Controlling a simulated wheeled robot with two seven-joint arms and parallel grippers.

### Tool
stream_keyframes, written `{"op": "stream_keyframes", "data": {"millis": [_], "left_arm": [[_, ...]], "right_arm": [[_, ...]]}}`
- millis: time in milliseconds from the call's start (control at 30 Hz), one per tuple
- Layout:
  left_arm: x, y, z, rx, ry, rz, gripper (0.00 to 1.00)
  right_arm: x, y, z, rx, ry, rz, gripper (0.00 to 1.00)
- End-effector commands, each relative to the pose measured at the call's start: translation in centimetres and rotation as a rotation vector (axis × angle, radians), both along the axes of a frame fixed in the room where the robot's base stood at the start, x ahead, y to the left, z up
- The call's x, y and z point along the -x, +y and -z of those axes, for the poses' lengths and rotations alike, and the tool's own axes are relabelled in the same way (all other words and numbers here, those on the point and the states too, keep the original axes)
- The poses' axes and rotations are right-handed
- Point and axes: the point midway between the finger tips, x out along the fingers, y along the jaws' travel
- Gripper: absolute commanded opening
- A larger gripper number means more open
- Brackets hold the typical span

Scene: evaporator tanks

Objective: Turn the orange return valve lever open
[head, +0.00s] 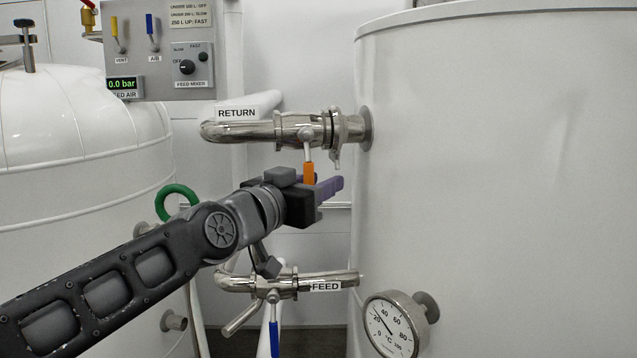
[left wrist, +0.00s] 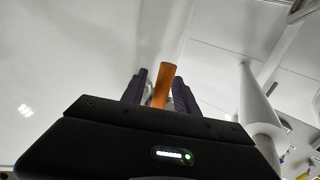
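The orange return valve lever (head: 308,173) hangs straight down from the steel valve on the return pipe (head: 262,131), below the RETURN label. My left gripper (head: 332,188) is at the lever's lower end, its purple fingers pointing right. In the left wrist view, the orange lever (left wrist: 163,85) stands between the two dark purple fingers of the left gripper (left wrist: 159,92). A small gap shows on the lever's left side, and it lies close to the right finger. The gripper looks open around it. The lever's lower end is hidden in the head view. My right gripper is not in view.
A large white tank (head: 480,150) stands right, with a dial thermometer (head: 392,325). The feed pipe (head: 325,283) with a blue lever (head: 274,338) runs below my arm. A control panel (head: 160,50) and a domed tank (head: 70,150) are on the left.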

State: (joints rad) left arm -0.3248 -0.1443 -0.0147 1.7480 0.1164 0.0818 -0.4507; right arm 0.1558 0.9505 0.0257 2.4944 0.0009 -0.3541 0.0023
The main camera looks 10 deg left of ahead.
Motion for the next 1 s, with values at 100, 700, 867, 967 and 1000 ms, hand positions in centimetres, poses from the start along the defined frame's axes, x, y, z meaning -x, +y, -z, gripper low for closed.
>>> {"op": "stream_keyframes", "data": {"millis": [100, 700, 867, 967, 1000], "left_arm": [[0.01, -0.01, 0.01, 0.000, 0.000, 0.000, 0.25], [0.02, 0.00, 0.00, 0.000, 0.000, 0.000, 0.00], [0.02, 0.01, 0.01, 0.000, 0.000, 0.000, 0.00], [0.02, 0.00, 0.00, 0.000, 0.000, 0.000, 0.00], [0.02, 0.00, 0.00, 0.000, 0.000, 0.000, 0.00]], "right_arm": [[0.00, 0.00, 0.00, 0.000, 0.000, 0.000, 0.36], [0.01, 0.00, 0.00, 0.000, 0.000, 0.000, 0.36], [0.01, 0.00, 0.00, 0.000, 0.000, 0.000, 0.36], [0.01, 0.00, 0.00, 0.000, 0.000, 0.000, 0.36], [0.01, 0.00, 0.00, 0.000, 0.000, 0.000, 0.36]]}}
